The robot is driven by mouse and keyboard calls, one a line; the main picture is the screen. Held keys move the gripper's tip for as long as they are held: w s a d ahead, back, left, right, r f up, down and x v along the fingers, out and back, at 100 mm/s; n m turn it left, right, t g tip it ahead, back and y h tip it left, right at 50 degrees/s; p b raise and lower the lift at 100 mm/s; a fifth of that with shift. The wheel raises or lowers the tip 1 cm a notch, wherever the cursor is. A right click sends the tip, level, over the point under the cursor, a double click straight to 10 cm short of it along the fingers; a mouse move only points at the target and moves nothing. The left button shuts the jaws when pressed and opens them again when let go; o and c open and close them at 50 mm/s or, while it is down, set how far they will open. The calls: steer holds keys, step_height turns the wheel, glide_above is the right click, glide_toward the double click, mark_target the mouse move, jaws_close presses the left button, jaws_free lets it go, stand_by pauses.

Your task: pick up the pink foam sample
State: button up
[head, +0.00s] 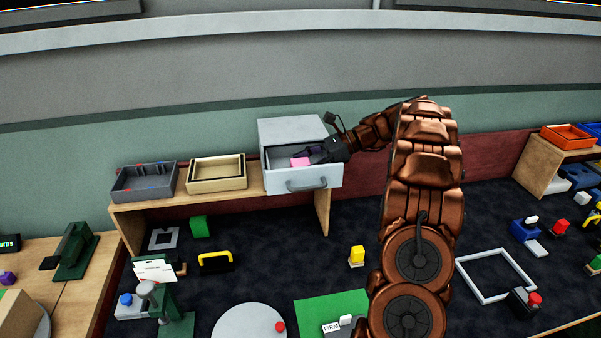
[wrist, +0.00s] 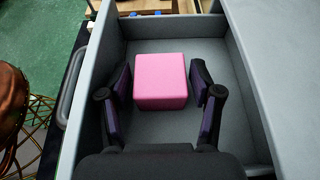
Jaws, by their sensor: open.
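The pink foam sample (wrist: 160,82) is a pink block lying on the floor of an open grey drawer (wrist: 240,80). In the head view the pink foam sample (head: 300,162) shows inside the drawer (head: 318,178), partly hidden by my gripper (head: 312,154). In the wrist view my gripper (wrist: 160,85) is open, with one dark finger on each side of the block. A gap shows on the right side; the left finger is close to the block, and I cannot tell if it touches.
The drawer belongs to a grey cabinet (head: 290,130) on a wooden shelf (head: 255,192). The drawer walls stand close around my gripper. A beige tray (head: 216,187) and a dark grey tray (head: 117,193) stand to the left. A green block (head: 199,226) lies below.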

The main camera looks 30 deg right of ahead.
steer(key=shift+a, duration=0.1)
steer(key=c, duration=0.5)
steer(key=shift+r, duration=0.1)
